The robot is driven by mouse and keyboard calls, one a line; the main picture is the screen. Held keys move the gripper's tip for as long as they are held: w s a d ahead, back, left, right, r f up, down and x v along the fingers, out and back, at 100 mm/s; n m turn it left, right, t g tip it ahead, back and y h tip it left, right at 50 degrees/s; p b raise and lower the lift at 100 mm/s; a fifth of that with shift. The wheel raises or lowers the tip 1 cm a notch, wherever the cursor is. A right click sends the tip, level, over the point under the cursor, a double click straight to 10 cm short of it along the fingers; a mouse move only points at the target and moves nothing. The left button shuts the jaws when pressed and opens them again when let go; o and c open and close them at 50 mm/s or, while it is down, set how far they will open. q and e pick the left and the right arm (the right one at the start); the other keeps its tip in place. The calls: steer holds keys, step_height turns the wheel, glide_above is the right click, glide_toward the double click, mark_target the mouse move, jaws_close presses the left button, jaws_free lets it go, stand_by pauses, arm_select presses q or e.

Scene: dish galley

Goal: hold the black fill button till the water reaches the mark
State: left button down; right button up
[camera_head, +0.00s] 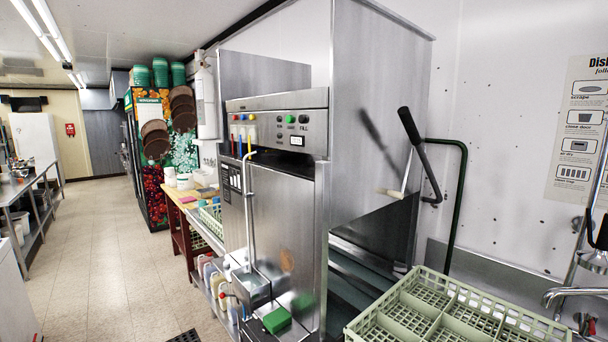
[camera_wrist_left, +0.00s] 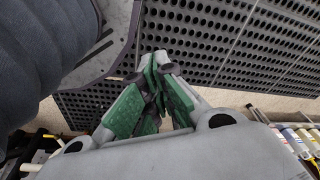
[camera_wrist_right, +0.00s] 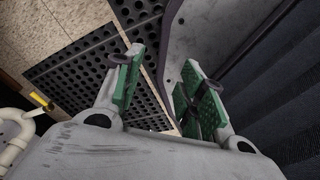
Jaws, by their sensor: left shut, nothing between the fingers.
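The black fill button (camera_head: 303,118), labelled FILL, is on the upper right of the steel dishwasher's control panel (camera_head: 268,130) in the head view. A green button (camera_head: 290,119) is just left of it. A thin pipe (camera_head: 248,215) runs down the machine's front to a small vessel (camera_head: 250,284) low down; its water level and any mark are too small to tell.
A pale green dish rack (camera_head: 450,310) is at the lower right. Several bottles (camera_head: 215,283) stand on a low shelf left of the machine. Tiled floor (camera_head: 110,260) at the left is clear.

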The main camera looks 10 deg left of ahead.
arm_select(q)
steer(key=w+d+r+t+b, duration=0.1)
steer(key=w+r+t, duration=0.4)
steer(key=w+r, duration=1.35)
steer(key=w+r+n+t+b, duration=0.15)
steer(key=w+r+t, duration=0.55)
steer(key=r, duration=2.1)
steer(key=w+d+r+m+t+b, duration=0.1)
steer(key=w+r+t+b, duration=0.1)
steer(key=w+r, duration=1.8)
step_height(320, 180, up, 46)
steer(key=s+a+t+h, duration=0.1)
steer(key=a+t+h, duration=0.1)
steer(key=t, duration=0.7)
steer(key=shift+s+h, duration=0.15)
steer(key=shift+h, duration=0.55)
arm_select(e)
steer(key=f, duration=0.1)
steer(key=s+f, duration=0.1)
steer(key=f, duration=0.1)
steer(key=s+d+f, duration=0.1)
steer(key=shift+s+f, duration=0.2)
steer(key=shift+f, duration=0.1)
arm_select(q)
steer(key=shift+d+f, duration=0.1)
